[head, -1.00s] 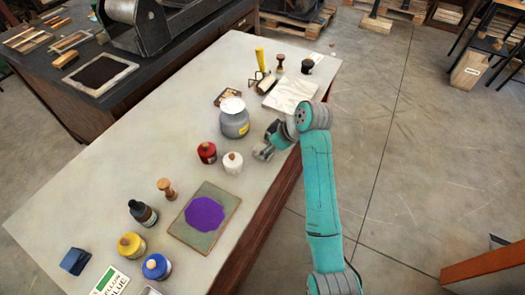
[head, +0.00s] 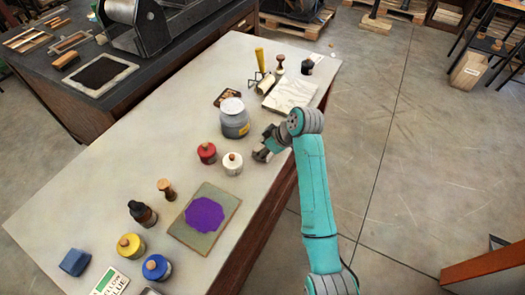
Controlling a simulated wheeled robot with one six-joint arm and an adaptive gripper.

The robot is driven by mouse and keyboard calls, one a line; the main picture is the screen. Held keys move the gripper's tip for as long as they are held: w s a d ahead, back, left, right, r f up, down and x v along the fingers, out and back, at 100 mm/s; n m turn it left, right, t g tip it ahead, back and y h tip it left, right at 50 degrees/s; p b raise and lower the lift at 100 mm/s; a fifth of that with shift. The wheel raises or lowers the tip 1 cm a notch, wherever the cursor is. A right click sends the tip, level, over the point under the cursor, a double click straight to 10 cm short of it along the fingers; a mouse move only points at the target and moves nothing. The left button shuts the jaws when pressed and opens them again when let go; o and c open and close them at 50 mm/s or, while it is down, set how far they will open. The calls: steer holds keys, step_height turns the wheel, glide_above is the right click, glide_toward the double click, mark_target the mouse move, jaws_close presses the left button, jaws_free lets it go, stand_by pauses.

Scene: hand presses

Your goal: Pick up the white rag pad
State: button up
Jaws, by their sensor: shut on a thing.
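My gripper (head: 261,155) is low at the right edge of the pale worktable (head: 120,170). No other white pad can be clearly told apart.
A red item with a knob (head: 207,153) and a grey can (head: 234,120) stand close by on the left. A board with a purple patch (head: 187,235) lies nearer. A pale slab (head: 290,93) and a roller lie behind.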

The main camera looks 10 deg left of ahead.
step_height(320, 180, up, 10)
stand_by(0.6)
steer(key=o, duration=0.3)
steer(key=shift+c, duration=1.1)
steer(key=w+a+r, duration=0.2)
steer(key=w+a, duration=0.1)
steer(key=w+a+r, duration=0.3)
steer(key=a, duration=0.1)
steer(key=w+a+r, duration=0.3)
steer(key=w+a, duration=0.1)
steer(key=shift+a+r, duration=0.1)
steer(key=shift+r, duration=0.05)
